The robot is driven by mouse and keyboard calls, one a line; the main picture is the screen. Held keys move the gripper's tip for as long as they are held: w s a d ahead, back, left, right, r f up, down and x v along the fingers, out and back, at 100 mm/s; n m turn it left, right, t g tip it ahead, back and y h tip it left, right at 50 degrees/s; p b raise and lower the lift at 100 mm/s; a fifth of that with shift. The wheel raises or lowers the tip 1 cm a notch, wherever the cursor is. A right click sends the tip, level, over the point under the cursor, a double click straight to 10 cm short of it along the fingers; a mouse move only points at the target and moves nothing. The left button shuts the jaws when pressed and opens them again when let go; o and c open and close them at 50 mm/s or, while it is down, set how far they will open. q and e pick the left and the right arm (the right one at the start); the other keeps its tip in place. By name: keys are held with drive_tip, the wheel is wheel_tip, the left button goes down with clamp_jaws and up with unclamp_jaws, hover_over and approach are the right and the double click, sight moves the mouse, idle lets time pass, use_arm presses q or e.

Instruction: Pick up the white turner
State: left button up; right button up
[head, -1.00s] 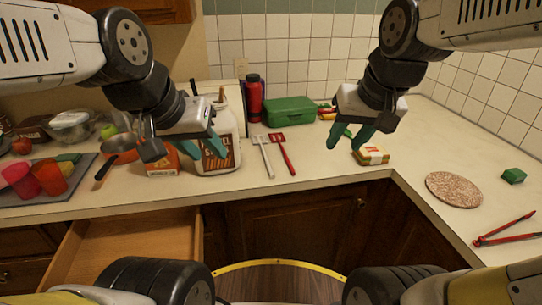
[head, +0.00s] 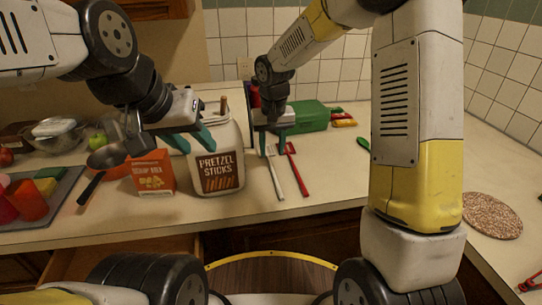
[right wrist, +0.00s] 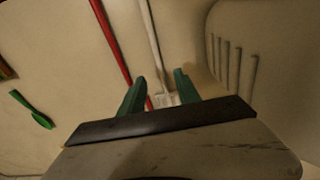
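The white turner (head: 275,178) lies on the counter with its handle toward the front edge; it also shows in the right wrist view (right wrist: 153,40). My right gripper (head: 277,150) is open above the turner's head end. In the right wrist view its green fingers (right wrist: 160,85) are apart, with the white slotted head between them in the picture. I see no clear contact. My left gripper (head: 192,142) is open and empty, in front of the upper part of the pretzel jar.
A red turner (head: 297,174) lies close beside the white one, to its right. A green box (head: 309,116) is behind. The counter's front edge is clear.

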sight(272, 166)
drive_tip(key=f, duration=0.6)
drive_tip(key=shift+w, duration=0.2)
clamp_jaws()
